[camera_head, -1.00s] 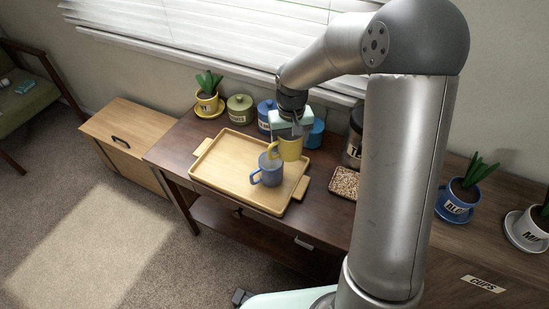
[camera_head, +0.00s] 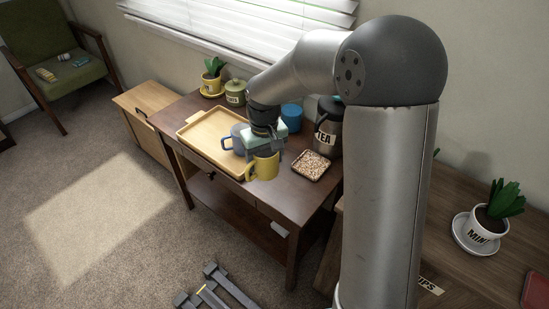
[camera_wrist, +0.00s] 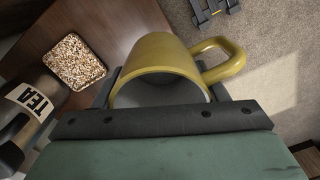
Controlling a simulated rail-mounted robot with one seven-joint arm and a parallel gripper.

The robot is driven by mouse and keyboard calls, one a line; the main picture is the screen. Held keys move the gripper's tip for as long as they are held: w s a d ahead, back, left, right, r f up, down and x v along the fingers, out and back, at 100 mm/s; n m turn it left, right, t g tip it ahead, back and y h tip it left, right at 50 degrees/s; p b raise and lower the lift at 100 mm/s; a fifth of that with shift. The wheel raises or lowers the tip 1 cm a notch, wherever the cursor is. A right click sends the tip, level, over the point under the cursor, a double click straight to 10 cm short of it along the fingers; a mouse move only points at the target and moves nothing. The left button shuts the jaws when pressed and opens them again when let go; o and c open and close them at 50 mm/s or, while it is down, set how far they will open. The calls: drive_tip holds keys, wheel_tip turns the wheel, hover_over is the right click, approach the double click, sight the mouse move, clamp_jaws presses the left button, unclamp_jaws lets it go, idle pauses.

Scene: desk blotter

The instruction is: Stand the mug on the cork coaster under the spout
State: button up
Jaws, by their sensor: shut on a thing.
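My gripper (camera_head: 262,146) is shut on a yellow mug (camera_head: 263,167), which it holds near the front edge of the desk, right of the tray. In the wrist view the yellow mug (camera_wrist: 162,62) sits between the fingers, its handle pointing right. A square, speckled tan pad with a dark rim (camera_head: 311,166), possibly the cork coaster, lies on the desk right of the mug. It also shows at upper left in the wrist view (camera_wrist: 74,62). Behind it stands a dark canister labelled TEA (camera_head: 327,138). I cannot make out a spout.
A wooden tray (camera_head: 202,120) with a blue-grey mug (camera_head: 237,138) is left of my gripper, partly hidden by it. A blue canister (camera_head: 292,117), a green canister (camera_head: 235,93) and a potted plant (camera_head: 212,77) stand along the back. Floor lies beyond the front edge.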

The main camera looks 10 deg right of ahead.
drive_tip(key=w+d+f, duration=0.4)
drive_tip(key=f, duration=0.1)
drive_tip(key=w+d+f, duration=0.2)
drive_tip(key=shift+w+d+f, duration=0.15)
drive_tip(key=shift+w+f, duration=0.05)
drive_tip(key=shift+f, duration=0.05)
drive_tip(key=shift+w+d+f, duration=0.15)
drive_tip(key=shift+f, duration=1.5)
drive_tip(key=shift+f, duration=0.2)
drive_tip(key=o, duration=1.2)
